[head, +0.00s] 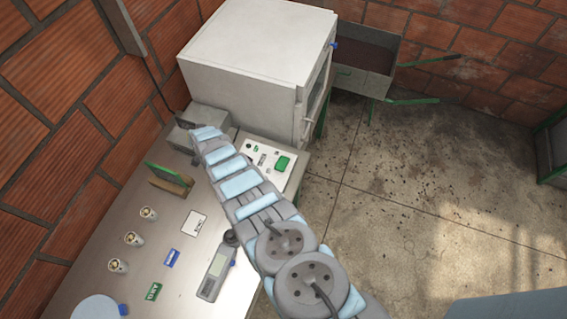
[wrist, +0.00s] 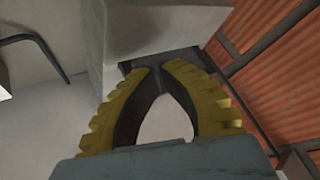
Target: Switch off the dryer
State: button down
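A large white box-shaped unit (head: 255,50), which looks like the dryer, stands at the back of the bench in the head view, its door on its right side. My arm reaches across the bench in the head view. Its far end is beside a small grey box (head: 187,134) at the unit's left front corner, and my gripper is hard to make out there. In the wrist view my gripper (wrist: 159,72) has two yellow ribbed fingers with dark inner pads that meet at the tips. The tips are close to the dark underside of a grey block (wrist: 160,25). No switch is clearly visible; contact cannot be told.
A white panel (head: 262,153) with a green part lies partly behind my arm. Several small cups (head: 131,239), cards and a handheld device (head: 217,266) are on the metal bench (head: 185,215). A brick wall (head: 60,120) borders the left; open floor (head: 400,200) lies right.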

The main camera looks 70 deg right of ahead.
jog(key=s+d+r+m+g+y+b, duration=0.1)
jog(key=s+d+r+g+y, duration=0.1)
jog(key=s, duration=0.9)
jog(key=s+d+r+m+g+y+b, duration=0.1)
jog(key=s+d+r+m+g+y, duration=0.1)
jog(key=s, duration=0.9)
jog(key=s+d+r+m+g+y+b, duration=0.2)
jog(key=s+r+g, duration=0.1)
jog(key=s, duration=0.7)
jog(key=shift+s+d+r+y, duration=0.25)
jog(key=shift+s+r+y, duration=0.15)
jog(key=shift+r, duration=0.25)
jog(key=shift+f, duration=0.1)
jog(key=p, duration=0.2)
send_over(284, 166)
jog(key=d, duration=0.1)
jog(key=shift+w+f, duration=0.2)
jog(key=shift+f, duration=4.75)
jog(key=shift+a+f, duration=0.15)
jog(key=shift+f, duration=0.75)
jog(key=shift+a+f, duration=0.15)
jog(key=shift+f, duration=0.75)
jog(key=shift+s+m+p, duration=0.15)
jog(key=shift+m+p, duration=0.15)
jog(key=shift+p, duration=0.7)
